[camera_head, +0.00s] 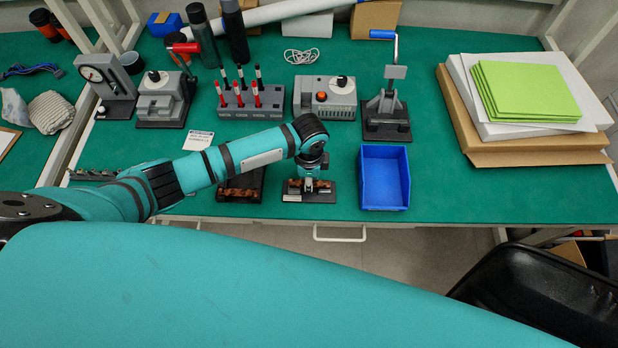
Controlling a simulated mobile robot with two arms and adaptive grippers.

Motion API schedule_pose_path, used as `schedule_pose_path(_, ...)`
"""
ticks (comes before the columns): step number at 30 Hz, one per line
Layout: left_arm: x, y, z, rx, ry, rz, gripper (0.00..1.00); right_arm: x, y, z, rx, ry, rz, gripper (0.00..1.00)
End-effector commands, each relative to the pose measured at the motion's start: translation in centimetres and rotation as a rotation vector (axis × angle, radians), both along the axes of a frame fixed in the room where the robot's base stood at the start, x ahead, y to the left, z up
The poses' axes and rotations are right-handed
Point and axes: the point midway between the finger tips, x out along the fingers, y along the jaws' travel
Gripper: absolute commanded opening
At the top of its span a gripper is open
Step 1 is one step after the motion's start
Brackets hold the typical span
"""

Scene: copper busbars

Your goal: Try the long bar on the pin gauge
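My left arm reaches in from the left, and its gripper (309,182) points down over a small dark plate (326,196) near the front edge of the bench. A copper bar (294,185) shows at this plate, on both sides of the gripper. The gripper covers the middle of the bar, and its fingertips are too small and hidden to tell open from shut. The plate may be the pin gauge; its pins cannot be made out. To its left, a dark tray (254,196) holds more copper pieces (236,193), partly covered by my arm. My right gripper is not in view.
A blue bin (384,206) stands just right of the plate. Behind are a grey rack with red and black handles (250,112), a grey box (325,112) and a blue-handled press (387,125). Green sheets (525,92) lie stacked at right. Bench right of the bin is clear.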

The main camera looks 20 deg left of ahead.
Motion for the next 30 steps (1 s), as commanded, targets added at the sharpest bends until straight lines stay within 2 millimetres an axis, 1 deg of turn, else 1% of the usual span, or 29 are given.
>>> schedule_pose_path(5, 0.0, 0.0, -0.1, 0.000, 0.000, 0.000, 0.00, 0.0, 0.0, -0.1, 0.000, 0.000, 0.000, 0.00)
schedule_pose_path(16, 0.0, 0.0, -1.1, -0.001, 0.000, -0.001, 0.00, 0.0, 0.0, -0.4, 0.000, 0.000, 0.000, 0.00)
schedule_pose_path(30, 0.0, 0.0, -1.2, 0.000, 0.000, 0.000, 0.00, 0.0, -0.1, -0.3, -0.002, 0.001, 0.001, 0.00)
